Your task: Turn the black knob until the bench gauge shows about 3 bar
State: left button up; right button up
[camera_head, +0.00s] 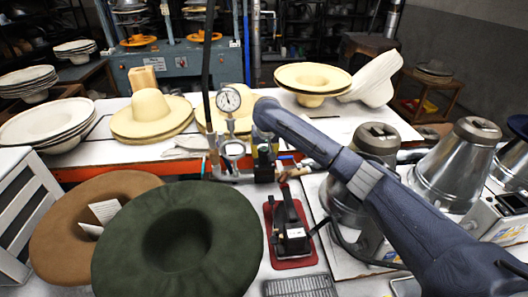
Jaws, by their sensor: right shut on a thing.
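The bench gauge (229,99) is a round white dial on a pipe stand at the middle of the bench. Its dark needle is visible, but the scale is too small to read. My right arm reaches in from the lower right, and my right gripper (264,165) points down just right of the gauge. It is shut at the pipe fittings, on what appears to be the black knob. The knob itself is hidden by the gripper or too small to make out. My left gripper is not in view.
A green felt hat (178,240) and a brown one (65,232) fill the front left. A black iron-like tool (289,225) stands on a red mat below the fittings. Metal hat forms (452,165) stand at right. Pale hats (152,113) lie behind.

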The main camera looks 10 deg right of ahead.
jog(key=o, duration=1.3)
jog(key=shift+r, duration=0.1)
jog(key=v, duration=1.1)
jog(key=shift+r, duration=0.35)
jog(key=shift+s, duration=0.1)
